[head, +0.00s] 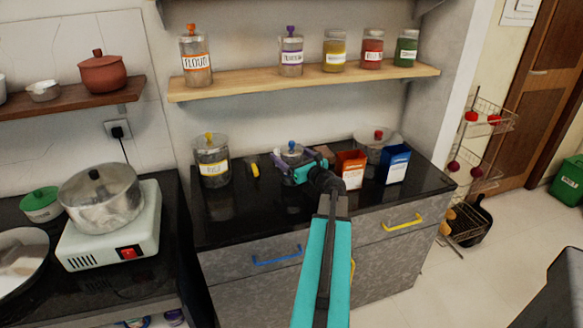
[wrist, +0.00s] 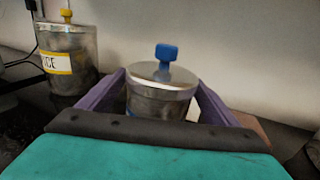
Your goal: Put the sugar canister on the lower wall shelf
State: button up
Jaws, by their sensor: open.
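A metal canister with a blue knob (head: 291,151) stands upright on the black counter near the wall. It also shows in the wrist view (wrist: 160,98). Its label is hidden, and no label reading sugar can be read anywhere. My gripper (head: 292,170) is open, with its purple fingers on either side of this canister; in the wrist view the fingers (wrist: 161,100) flank its body. I cannot tell whether they touch it. The lower wall shelf (head: 300,85) is a light wooden board above the counter.
The shelf holds a flour canister (head: 195,57), a purple-knobbed canister (head: 290,52) and several jars (head: 372,50), with a gap between the two canisters. A rice canister (head: 211,162) stands left on the counter; red (head: 349,170) and blue (head: 395,166) boxes stand right.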

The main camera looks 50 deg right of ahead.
jog(key=shift+x, duration=1.2)
jog(key=c, duration=2.1)
grip_shut()
jog(key=shift+r, duration=0.15)
